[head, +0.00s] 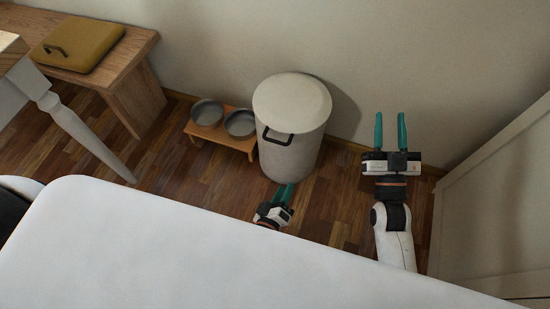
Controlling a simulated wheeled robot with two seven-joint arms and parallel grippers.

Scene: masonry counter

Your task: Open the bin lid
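The bin (290,150) is a pale grey cylinder standing on the floor against the wall. Its round lid (292,99) lies flat and closed on top. A dark handle (277,136) shows on the front left, just below the lid. My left gripper (284,192) is low in front of the bin, near its base, with its teal fingers pointing up at it; the gap between them is hard to see. My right gripper (391,130) is to the right of the bin, apart from it, with its two teal fingers spread and nothing between them.
A small wooden stand with two metal bowls (207,112) is just left of the bin. A pale cabinet (495,200) stands at the right.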

